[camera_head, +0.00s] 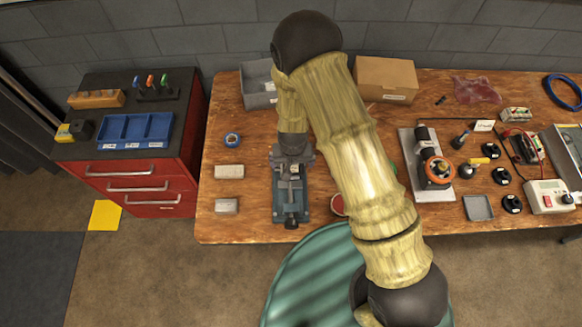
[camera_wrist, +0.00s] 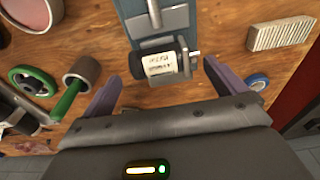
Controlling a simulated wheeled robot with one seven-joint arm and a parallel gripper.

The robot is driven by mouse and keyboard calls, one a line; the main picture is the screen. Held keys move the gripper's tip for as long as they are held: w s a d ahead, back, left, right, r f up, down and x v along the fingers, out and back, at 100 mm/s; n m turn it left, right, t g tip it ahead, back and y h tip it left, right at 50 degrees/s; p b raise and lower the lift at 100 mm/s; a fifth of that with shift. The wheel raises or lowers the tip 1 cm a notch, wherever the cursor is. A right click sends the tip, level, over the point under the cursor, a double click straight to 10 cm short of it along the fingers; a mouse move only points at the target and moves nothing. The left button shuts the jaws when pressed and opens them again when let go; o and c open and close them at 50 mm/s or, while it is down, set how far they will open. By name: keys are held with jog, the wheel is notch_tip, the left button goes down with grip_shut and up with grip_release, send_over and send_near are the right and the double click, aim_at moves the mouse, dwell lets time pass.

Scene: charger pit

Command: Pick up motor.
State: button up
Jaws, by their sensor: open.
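The motor (camera_wrist: 160,65), a dark cylinder with a white label and a metal shaft pointing right, shows in the wrist view. It lies at the end of a blue-grey vise (camera_wrist: 172,20); whether the vise grips it I cannot tell. My gripper (camera_wrist: 162,72) is open, with one finger on each side of the motor and visible gaps to both. In the head view my gripper (camera_head: 292,160) is over the rear of the vise (camera_head: 291,207) and hides the motor there.
A blue-and-white tape roll (camera_wrist: 257,83) and a pale block (camera_wrist: 279,34) lie right of the motor in the wrist view. A green-handled tool (camera_wrist: 70,95) and green ring (camera_wrist: 34,79) lie left. A grey bin (camera_head: 258,88) stands behind on the wooden bench (camera_head: 250,232).

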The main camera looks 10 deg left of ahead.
aim_at(292, 167)
jog(key=shift+w+f, duration=0.15)
jog(key=shift+f, duration=0.75)
jog(key=shift+c, duration=0.5)
jog(key=c, duration=1.2)
jog(key=shift+r, duration=0.1)
notch_tip(292, 167, up, 10)
jog(key=shift+f+b, duration=0.1)
jog(key=shift+b, duration=0.7)
